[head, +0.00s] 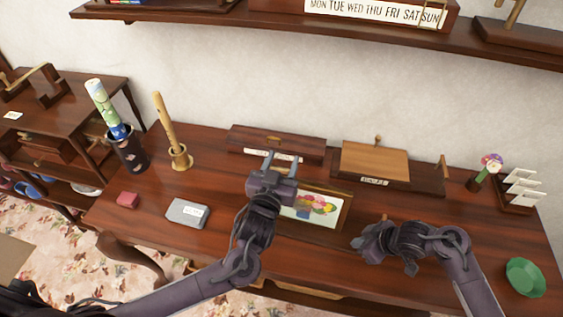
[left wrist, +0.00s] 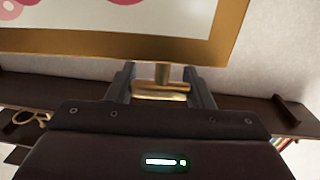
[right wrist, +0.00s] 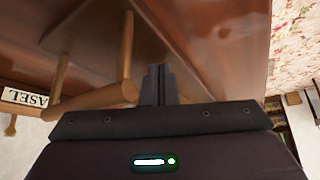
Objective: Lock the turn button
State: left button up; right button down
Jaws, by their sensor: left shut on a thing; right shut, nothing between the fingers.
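A small brass piece that looks like the turn button (left wrist: 163,92) sits between the fingers of my left gripper (head: 281,157). In the left wrist view it has a short stem and a crossbar, just below a gold frame edge (left wrist: 110,42). My left gripper is shut on it; the fingers partly hide its ends. In the head view the fingers reach past the framed flower picture (head: 312,208), toward a dark wooden panel (head: 292,142). My right gripper (head: 357,243) is shut and empty above the table, right of the picture; its closed fingers show in the right wrist view (right wrist: 158,84).
A wooden easel-like board (head: 374,160) stands at the back right. A shelf (head: 220,18) hangs above.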

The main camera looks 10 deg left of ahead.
pick_arm(q)
jog(key=shift+m+h, duration=0.3)
jog(key=shift+h, duration=0.2)
pick_arm(e)
jog(key=shift+s+f, duration=0.3)
jog(key=shift+f, duration=0.05)
pick_arm(q)
jog(key=m+g+h, duration=0.4)
jog(key=h, duration=0.1)
jog(key=d+m+g+h, duration=0.1)
jog(key=m+g+h, duration=0.3)
jog(key=m+h, duration=0.1)
jog(key=s+m+g+h, duration=0.1)
jog(key=m+g+h, duration=0.3)
jog(key=g+h, duration=0.1)
jog(key=shift+d+m, duration=0.25)
jog(key=shift+m, duration=0.05)
jog(key=shift+s+d+f+m+g+h, duration=0.1)
jog(key=shift+s+m+g+h, duration=0.15)
jog(key=shift+m+g, duration=0.95)
jog(key=shift+s+d+m+g+h, duration=0.15)
jog(key=shift+s+m+g, duration=0.35)
jog(key=shift+g, duration=1.3)
pick_arm(e)
jog(key=shift+a, duration=0.15)
pick_arm(q)
jog(key=shift+w+a+m+g, duration=0.1)
jog(key=shift+m+g, duration=0.2)
